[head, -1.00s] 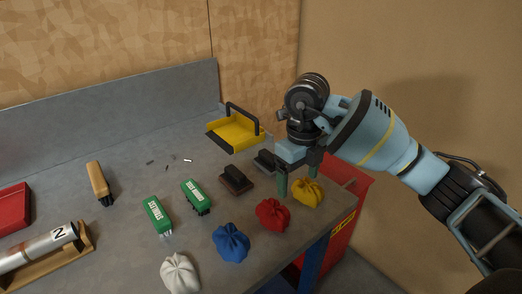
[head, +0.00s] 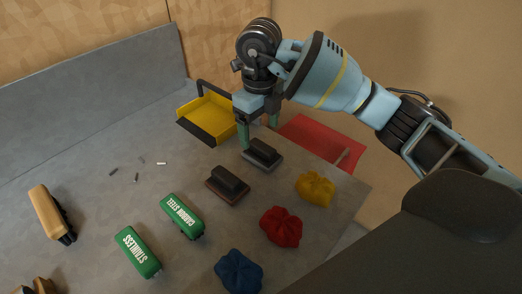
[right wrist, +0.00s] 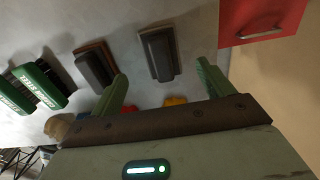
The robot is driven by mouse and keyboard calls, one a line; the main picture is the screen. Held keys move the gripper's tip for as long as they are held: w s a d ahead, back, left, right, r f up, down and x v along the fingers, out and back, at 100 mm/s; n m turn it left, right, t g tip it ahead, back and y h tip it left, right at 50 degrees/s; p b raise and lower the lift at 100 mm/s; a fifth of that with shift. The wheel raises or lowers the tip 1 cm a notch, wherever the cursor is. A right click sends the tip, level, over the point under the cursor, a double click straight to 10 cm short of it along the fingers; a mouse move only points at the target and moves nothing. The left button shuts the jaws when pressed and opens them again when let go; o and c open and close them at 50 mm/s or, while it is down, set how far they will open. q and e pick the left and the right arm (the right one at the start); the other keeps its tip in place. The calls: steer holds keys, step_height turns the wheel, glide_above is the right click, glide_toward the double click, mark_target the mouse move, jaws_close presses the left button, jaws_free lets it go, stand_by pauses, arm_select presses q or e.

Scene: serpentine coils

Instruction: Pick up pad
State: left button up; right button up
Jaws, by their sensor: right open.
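Two handled pads lie on the grey bench. One has a grey base and black grip (head: 262,154); the other has a brown base and dark grip (head: 228,186). I cannot tell which one "pad" means. My right gripper (head: 258,134) is open and empty, its green fingers pointing down just behind the grey-based pad. In the right wrist view the grey-based pad (right wrist: 159,54) lies between the lines of the fingers (right wrist: 162,76), beyond their tips. The brown-based pad (right wrist: 95,64) is to its left. My left gripper is not in view.
A yellow dustpan (head: 206,117) stands close to the left of the gripper. Yellow (head: 316,189), red (head: 281,227) and blue (head: 239,270) bags lie in front. Green brushes (head: 183,215) are to the left. A red cabinet (head: 318,143) is beyond the bench edge.

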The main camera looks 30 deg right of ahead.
mark_target(262, 145)
steer(key=shift+f, duration=1.1)
steer(key=f, duration=0.4)
steer(key=shift+s+d, duration=0.2)
steer(key=shift+s, duration=0.05)
steer(key=shift+f, duration=0.35)
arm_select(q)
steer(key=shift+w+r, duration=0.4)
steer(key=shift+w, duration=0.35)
arm_select(e)
steer(key=c, duration=1.1)
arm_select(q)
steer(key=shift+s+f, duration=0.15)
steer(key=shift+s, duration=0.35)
